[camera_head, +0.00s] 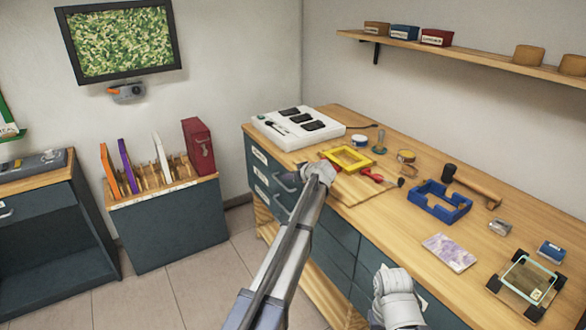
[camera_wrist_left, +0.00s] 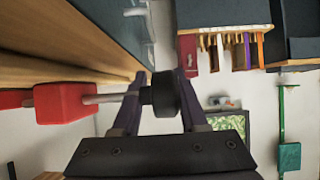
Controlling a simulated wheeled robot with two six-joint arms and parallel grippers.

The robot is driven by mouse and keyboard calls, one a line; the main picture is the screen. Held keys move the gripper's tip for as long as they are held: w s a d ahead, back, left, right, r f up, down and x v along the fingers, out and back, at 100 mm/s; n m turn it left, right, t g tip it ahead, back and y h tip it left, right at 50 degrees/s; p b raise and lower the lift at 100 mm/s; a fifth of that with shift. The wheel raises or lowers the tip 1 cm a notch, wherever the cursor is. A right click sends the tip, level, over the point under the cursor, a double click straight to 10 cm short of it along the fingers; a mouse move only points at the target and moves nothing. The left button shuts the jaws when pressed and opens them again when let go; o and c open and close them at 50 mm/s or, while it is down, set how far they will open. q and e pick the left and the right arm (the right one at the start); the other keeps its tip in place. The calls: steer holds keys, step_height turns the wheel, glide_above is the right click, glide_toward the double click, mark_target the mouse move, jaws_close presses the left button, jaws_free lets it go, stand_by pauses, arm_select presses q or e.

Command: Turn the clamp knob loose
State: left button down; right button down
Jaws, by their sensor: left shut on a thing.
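In the head view my left gripper (camera_head: 323,170) is seen from behind, and my wrist hides the knob. My right gripper's fingers do not show.
A yellow frame (camera_head: 346,158) sits beside the clamp on the wooden bench (camera_head: 400,215). A blue holder (camera_head: 440,203), a mallet (camera_head: 470,185) and a purple card (camera_head: 449,252) lie to the right. Drawers are below the bench top.

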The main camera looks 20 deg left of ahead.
arm_select(q)
steer(key=shift+s+a+g+p, duration=0.3)
steer(key=shift+s+a, duration=0.1)
steer(key=shift+f+h, duration=0.1)
steer(key=shift+h, duration=0.2)
steer(key=c, duration=0.8)
jaws_free()
steer(key=shift+o, duration=0.8)
steer(key=shift+a, duration=0.1)
steer(key=shift+w+d, duration=0.15)
steer(key=shift+d, duration=0.1)
steer(key=shift+d, duration=0.1)
